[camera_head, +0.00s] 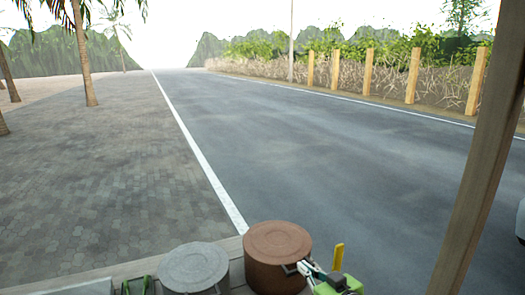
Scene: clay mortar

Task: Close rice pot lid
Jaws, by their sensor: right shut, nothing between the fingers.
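A reddish-brown pot (268,277) stands at the bottom centre, with its round brown lid (278,241) lying flat over its top. The lid looks level, and I see no gap under it. A grey pot with a grey lid (194,266) stands just left of it, also covered. I cannot tell by looks which one is the rice pot. My right gripper (304,268) is shut and empty at the right side of the brown pot, close to its side handle. I cannot tell whether it touches the pot. My left gripper is not in view.
The pots stand on a wooden counter (120,272) along the bottom edge. Green items (126,288) and a pale flat object (75,288) are at its left. An upright yellow piece (338,257) is by my right gripper. A wooden post (480,170) rises at the right.

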